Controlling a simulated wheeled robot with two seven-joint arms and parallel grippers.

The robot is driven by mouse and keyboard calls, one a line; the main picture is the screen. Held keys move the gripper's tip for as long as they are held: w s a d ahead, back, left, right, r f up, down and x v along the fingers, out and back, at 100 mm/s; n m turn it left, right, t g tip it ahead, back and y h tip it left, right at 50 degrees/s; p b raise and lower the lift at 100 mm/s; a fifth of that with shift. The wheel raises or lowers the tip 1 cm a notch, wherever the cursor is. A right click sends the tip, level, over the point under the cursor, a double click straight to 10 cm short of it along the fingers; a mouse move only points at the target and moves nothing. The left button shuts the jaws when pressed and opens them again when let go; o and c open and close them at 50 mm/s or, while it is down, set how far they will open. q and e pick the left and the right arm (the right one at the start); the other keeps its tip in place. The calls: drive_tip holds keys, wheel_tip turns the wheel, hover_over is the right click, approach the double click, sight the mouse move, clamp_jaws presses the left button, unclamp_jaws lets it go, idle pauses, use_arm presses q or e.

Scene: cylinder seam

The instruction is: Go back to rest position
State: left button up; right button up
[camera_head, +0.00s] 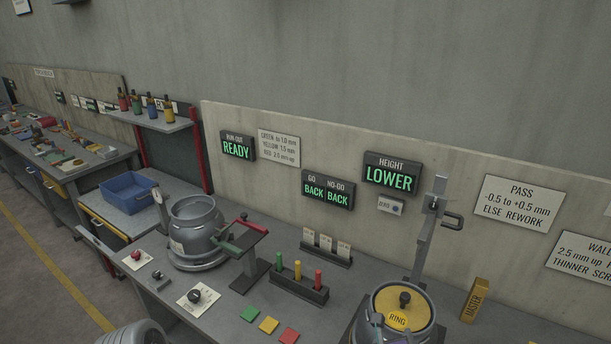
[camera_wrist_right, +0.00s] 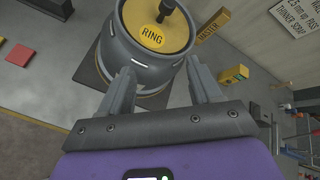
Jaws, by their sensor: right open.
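My right gripper (camera_wrist_right: 160,66) is open in the right wrist view, its two grey fingers pointing at the grey cylinder (camera_wrist_right: 133,63) with a yellow lid marked RING (camera_wrist_right: 160,28). The cylinder's lower side shows between and beyond the fingertips. I see nothing held, and I cannot tell whether a finger touches it. In the head view the same cylinder (camera_head: 385,332) stands upright at the bottom right, its yellow RING lid (camera_head: 401,306) and dark knob on top. My left gripper is not in view.
A height post (camera_head: 425,232) rises behind the RING cylinder. A second grey cylinder (camera_head: 195,225) stands further left, beside a blue bin (camera_head: 128,191). A yellow MASTER block (camera_head: 475,299) stands to the right. A rack with coloured pins (camera_head: 298,286) and coloured squares (camera_head: 268,325) lie between.

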drive_tip(key=s+a+f+n+g+y, duration=0.2)
drive_tip(key=s+a+f+n+y, duration=0.1)
drive_tip(key=f+n, duration=0.6)
drive_tip(key=s+a+f+n+g+y, duration=0.2)
drive_tip(key=a+f+n+y, duration=0.1)
drive_tip(key=f+n, duration=0.6)
drive_tip(key=s+a+f+n+g+y, duration=0.2)
drive_tip(key=s+f+n+g, duration=0.1)
drive_tip(key=s+f+n, duration=0.3)
drive_tip(key=s+a+f+n+g+y, duration=0.2)
drive_tip(key=s+a+f+n+g, duration=0.15)
drive_tip(key=s+n, duration=0.4)
use_arm(q)
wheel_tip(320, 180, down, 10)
drive_tip(key=b, duration=1)
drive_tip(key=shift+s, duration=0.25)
use_arm(e)
wheel_tip(320, 180, down, 11)
drive_tip(key=s, duration=0.1)
drive_tip(key=shift+d+r+t, duration=0.15)
drive_tip(key=shift+d+t, duration=0.15)
drive_tip(key=shift+t, duration=0.15)
